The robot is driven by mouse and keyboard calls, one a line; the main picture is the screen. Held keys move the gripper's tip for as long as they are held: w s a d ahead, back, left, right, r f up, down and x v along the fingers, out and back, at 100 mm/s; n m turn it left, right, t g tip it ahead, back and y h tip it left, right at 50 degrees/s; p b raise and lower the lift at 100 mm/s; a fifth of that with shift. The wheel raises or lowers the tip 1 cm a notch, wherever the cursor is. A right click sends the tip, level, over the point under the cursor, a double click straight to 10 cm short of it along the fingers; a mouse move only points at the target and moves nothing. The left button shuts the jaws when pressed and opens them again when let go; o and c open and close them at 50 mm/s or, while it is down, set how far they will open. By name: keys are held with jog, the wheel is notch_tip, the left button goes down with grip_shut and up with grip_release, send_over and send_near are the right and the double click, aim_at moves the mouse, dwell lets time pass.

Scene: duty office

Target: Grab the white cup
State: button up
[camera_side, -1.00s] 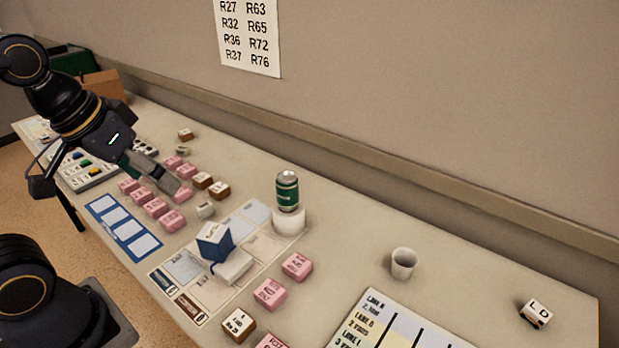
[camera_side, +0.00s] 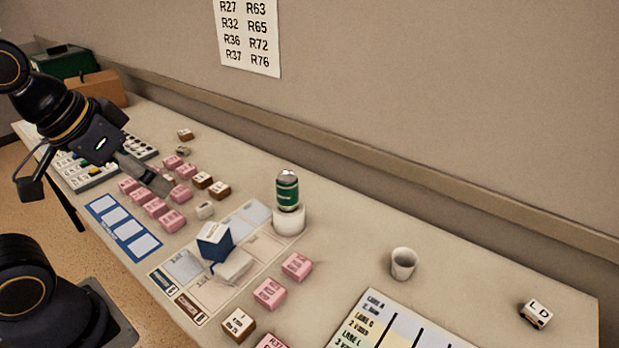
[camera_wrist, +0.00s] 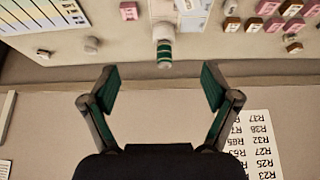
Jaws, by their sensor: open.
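The white cup (camera_side: 403,263) stands upright on the right part of the table, apart from other things, its opening up. It shows small in the wrist view (camera_wrist: 91,45), left of the green can. My gripper (camera_side: 160,184) is far to the cup's left in the side view, above the pink blocks. In the wrist view my gripper (camera_wrist: 160,88) has its two fingers spread wide with nothing between them. The side view shows its fingers overlapping.
A green can (camera_side: 287,190) stands on a white round base (camera_side: 289,221). Pink blocks (camera_side: 268,292) and a blue-and-white block (camera_side: 214,242) lie left of the cup. A lettered block (camera_side: 535,313) is to its right. A board (camera_side: 375,325) lies in front; the wall runs behind.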

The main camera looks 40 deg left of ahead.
dwell(0.4)
jog(key=w+r+t, duration=0.2)
jog(key=w+r, duration=0.4)
jog(key=m+g+h, duration=0.2)
jog(key=m+g, duration=0.1)
jog(key=m, duration=0.1)
send_over(404, 262)
jog(key=s, duration=0.5)
jog(key=f, duration=3.3)
jog(key=shift+w, duration=0.25)
jog(key=x, duration=0.5)
jog(key=shift+w+a+f, duration=0.2)
jog(key=shift+f, duration=0.2)
